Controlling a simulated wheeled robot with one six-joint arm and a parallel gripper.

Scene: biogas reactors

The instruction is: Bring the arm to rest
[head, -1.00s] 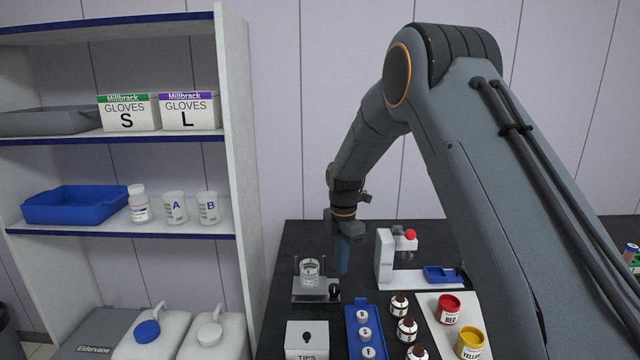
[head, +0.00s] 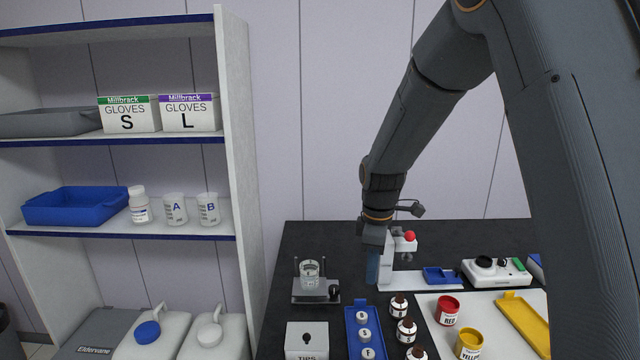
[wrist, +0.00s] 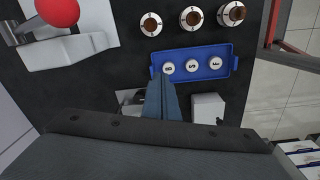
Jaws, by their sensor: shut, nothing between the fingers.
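My gripper (head: 373,266) points down over the black bench (head: 320,235), in front of the white press-like device with a red knob (head: 409,236). In the wrist view, its blue fingers (wrist: 162,97) are together with nothing between them. Their tips appear near the edge of the blue tray (wrist: 215,62) holding several white-capped vials. I cannot tell the exact height above the bench. The upper links of my arm fill the right of the head view and hide part of the bench.
A glass beaker on a small stand (head: 309,273) is left of my gripper. A white tips box (head: 306,340), brown bottles (head: 407,329), a red jar (head: 447,310) and a yellow jar (head: 469,344) stand nearer. A shelf unit (head: 240,180) rises at left.

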